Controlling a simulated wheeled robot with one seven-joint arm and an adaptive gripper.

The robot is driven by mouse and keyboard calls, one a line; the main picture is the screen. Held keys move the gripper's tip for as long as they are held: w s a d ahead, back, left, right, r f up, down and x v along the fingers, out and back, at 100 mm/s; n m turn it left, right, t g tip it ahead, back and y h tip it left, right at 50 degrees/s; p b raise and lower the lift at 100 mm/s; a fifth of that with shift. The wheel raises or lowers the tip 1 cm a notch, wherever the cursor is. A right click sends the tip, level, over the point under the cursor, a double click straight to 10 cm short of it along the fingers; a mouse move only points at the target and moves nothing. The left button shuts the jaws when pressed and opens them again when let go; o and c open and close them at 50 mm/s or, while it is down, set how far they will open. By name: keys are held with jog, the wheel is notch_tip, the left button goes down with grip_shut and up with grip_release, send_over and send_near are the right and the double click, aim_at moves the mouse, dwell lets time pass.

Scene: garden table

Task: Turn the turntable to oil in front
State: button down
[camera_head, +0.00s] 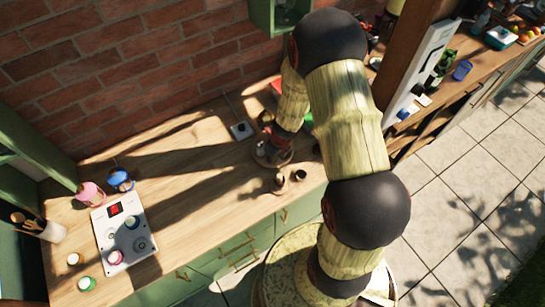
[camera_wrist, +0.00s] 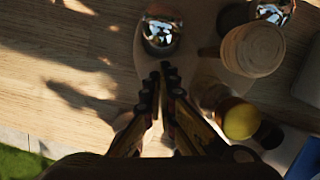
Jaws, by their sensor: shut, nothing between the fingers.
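The turntable (camera_head: 284,160) is a small round wooden disc on the counter in the head view, partly hidden by my arm. In the wrist view its pale surface (camera_wrist: 195,62) lies under my gripper (camera_wrist: 165,70). My fingers are together and empty, pointing down among the items. A shiny metal-topped container (camera_wrist: 162,35) is just beyond the fingertips. A wooden-lidded jar (camera_wrist: 254,50) and a yellow-topped container (camera_wrist: 240,120) stand to the right. I cannot tell which container is the oil, or whether the fingers touch anything.
Two small dark pots (camera_head: 279,181) stand near the counter's front edge. A white panel (camera_head: 124,228) with pink and blue containers behind it is at the left. The counter (camera_head: 190,185) between them is clear. A brick wall (camera_head: 120,70) rises behind.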

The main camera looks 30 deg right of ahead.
jog(key=shift+w+a+p, duration=0.5)
jog(key=shift+a+p, duration=0.05)
jog(key=shift+a, duration=0.05)
dwell(0.7)
